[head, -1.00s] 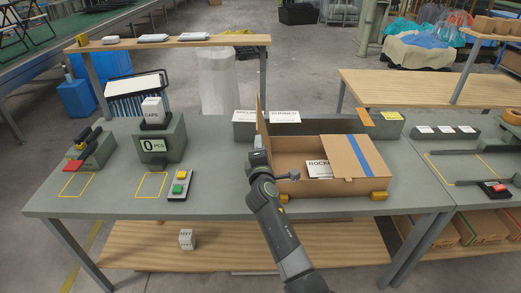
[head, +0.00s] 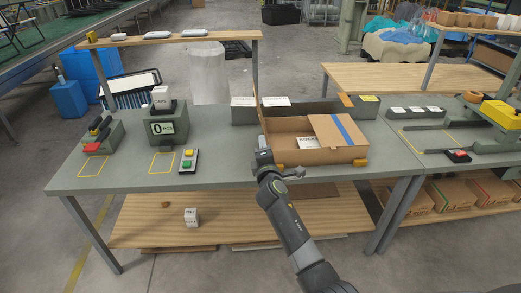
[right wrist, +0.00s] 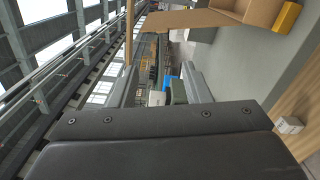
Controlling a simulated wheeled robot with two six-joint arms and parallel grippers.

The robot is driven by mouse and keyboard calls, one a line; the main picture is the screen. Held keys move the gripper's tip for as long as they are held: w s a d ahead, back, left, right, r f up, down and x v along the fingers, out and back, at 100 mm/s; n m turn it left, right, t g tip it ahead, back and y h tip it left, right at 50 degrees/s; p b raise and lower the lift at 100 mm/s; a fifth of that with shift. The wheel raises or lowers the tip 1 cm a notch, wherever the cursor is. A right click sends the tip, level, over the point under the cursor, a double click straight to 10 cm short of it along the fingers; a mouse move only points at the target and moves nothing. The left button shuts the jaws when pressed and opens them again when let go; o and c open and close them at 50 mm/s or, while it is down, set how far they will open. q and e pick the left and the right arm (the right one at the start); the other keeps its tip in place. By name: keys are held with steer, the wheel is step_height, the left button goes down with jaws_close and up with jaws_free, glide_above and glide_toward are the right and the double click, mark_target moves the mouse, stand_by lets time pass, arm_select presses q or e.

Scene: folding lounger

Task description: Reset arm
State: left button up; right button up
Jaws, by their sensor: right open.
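My right arm reaches up from the lower right in the head view. Its right gripper (head: 263,143) is open and empty, at the near left corner of an open cardboard box (head: 286,155) on the grey table; I cannot tell whether it touches the box. In the right wrist view the gripper (right wrist: 160,82) shows two separated fingers with nothing between them. The box has one flap with a blue stripe (head: 342,130) folded over its right part. A white printed item (head: 309,143) lies inside. My left gripper is not in view.
The grey table (head: 225,170) holds a counter (head: 167,128) reading 0, a button box (head: 188,160) and a red-button device (head: 97,140) on the left. A white cube (head: 191,217) sits on the wooden lower shelf. A yellow-topped machine (head: 503,114) stands at the right.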

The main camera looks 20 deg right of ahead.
steer(key=s+d+f+m+g+y+b, duration=0.1)
steer(key=s+d+f+m+g, duration=0.15)
steer(key=s+f, duration=0.8)
steer(key=s+d+f+m+g, duration=0.1)
steer(key=s+f+m+g, duration=0.3)
steer(key=f, duration=1.2)
steer(key=s+d+f+m+g+y+b, duration=0.1)
steer(key=s+d+f+m+g, duration=0.1)
steer(key=s+f, duration=0.85)
arm_select(q)
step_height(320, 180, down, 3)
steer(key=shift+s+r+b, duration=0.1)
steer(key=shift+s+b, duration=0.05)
steer(key=shift+b, duration=0.35)
arm_select(e)
steer(key=s+f+m+g, duration=0.2)
steer(key=s+f, duration=0.5)
steer(key=s, duration=0.6)
steer(key=s+d+f+m+g, duration=0.1)
steer(key=s+f+m+g, duration=0.2)
steer(key=s, duration=1)
steer(key=s+d+f+m+g+y, duration=0.1)
steer(key=s+f+m+g, duration=0.2)
steer(key=s+f, duration=0.7)
steer(key=s+m, duration=0.2)
steer(key=s, duration=0.2)
steer(key=shift+f, duration=0.3)
